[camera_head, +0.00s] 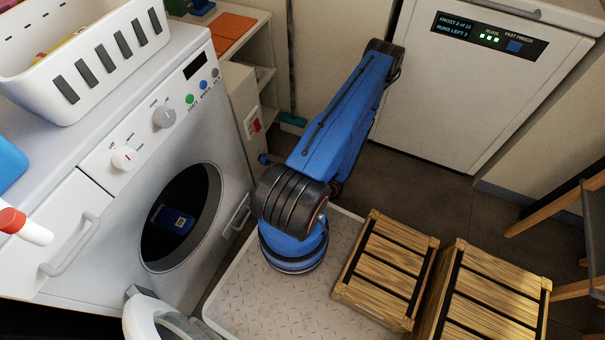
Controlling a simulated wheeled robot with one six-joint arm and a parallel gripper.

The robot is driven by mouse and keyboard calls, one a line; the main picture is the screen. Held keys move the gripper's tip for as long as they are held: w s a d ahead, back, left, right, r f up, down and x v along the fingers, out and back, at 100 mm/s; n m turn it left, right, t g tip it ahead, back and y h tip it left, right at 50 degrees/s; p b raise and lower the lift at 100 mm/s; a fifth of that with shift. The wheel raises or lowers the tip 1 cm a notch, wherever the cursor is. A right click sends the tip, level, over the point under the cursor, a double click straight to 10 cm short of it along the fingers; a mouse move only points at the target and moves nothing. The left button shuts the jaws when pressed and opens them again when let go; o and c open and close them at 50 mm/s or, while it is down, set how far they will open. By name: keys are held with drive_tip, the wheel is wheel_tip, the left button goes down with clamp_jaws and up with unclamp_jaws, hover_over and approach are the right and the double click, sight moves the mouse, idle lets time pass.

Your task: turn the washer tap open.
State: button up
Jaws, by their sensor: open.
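The white washer (222,120) stands at the left, with two round dials, small coloured buttons and a dark display on its front. Its round door (143,318) hangs open at the bottom edge. A small red part (255,126) shows on a pale cabinet side right of the washer; I cannot tell whether it is the washer tap. No tap is clearly visible elsewhere. My blue arm rises from its base, bends at the top and covers part of the space behind it. My gripper cannot be made out; a small blue and dark part shows left of the arm.
Two wooden crates (388,268) stand right of my arm's base. A white basket (82,58) sits on the washer. A blue item with a square code (174,219) lies in the drum. A white freezer (478,90) is at the back right. Grey floor lies before it.

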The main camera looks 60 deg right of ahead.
drive_tip(key=s+d+f, duration=0.1)
drive_tip(key=s, duration=1.5)
drive_tip(key=shift+d, duration=0.15)
idle(0.6)
